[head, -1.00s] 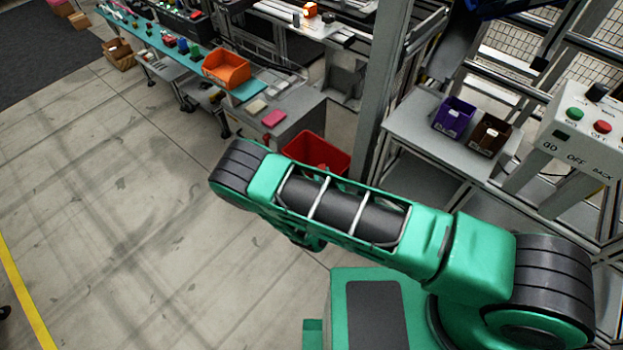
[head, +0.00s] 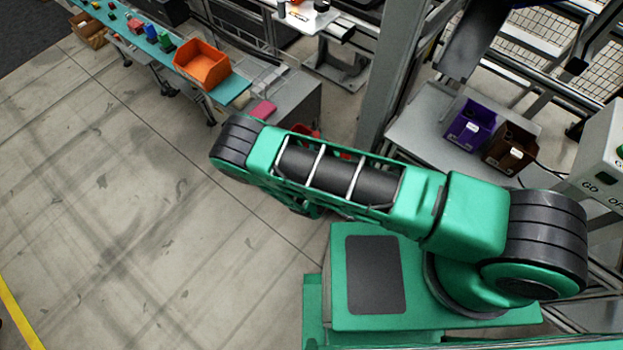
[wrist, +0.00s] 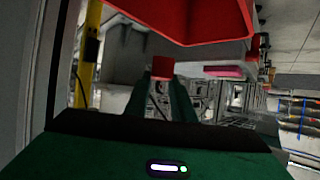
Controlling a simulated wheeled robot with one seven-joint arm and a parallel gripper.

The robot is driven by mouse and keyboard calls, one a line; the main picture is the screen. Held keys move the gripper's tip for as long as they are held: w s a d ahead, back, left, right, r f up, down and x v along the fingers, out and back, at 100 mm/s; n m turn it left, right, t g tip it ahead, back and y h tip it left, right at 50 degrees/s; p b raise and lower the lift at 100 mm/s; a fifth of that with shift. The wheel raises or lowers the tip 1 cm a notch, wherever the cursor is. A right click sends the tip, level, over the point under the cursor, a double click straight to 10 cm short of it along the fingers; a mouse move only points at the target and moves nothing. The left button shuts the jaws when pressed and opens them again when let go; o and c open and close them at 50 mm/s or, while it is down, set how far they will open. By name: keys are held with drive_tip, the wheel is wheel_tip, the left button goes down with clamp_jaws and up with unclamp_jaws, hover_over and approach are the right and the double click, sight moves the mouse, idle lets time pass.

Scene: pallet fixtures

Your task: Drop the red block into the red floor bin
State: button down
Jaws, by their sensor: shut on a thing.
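In the wrist view, the red block (wrist: 162,67) is held between the tips of the two dark green fingers of my gripper (wrist: 162,84). The red floor bin (wrist: 215,30) fills the top of the wrist view, with its rim close beyond the block; the block appears outside the rim there. In the head view, only small parts of the red floor bin (head: 304,131) show behind my green arm. The gripper and the held block are hidden by the arm in the head view.
A teal bench at the upper left carries an orange bin (head: 201,64) and several small coloured blocks. A pink item (head: 262,110) lies on a grey surface near the red bin. Purple (head: 469,126) and brown (head: 509,148) bins stand on a grey table at right. The left floor is clear.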

drive_tip(key=shift+f, duration=2.15)
drive_tip(key=c, duration=1.4)
unclamp_jaws()
drive_tip(key=shift+c, duration=0.2)
